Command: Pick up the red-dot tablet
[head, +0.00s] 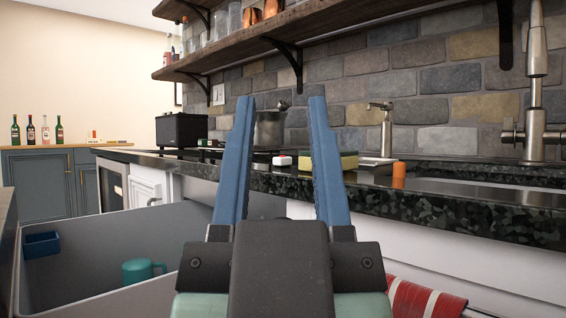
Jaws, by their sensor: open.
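The red-dot tablet (282,160) is a small white block with red on it, lying on the dark speckled counter (430,207) near its front edge. The right finger partly covers the counter just right of the tablet.
A yellow-green sponge (348,160) stands close right of the tablet. An orange cylinder (399,176) and a sink (480,190) are farther right. A metal pot (269,130) stands behind.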

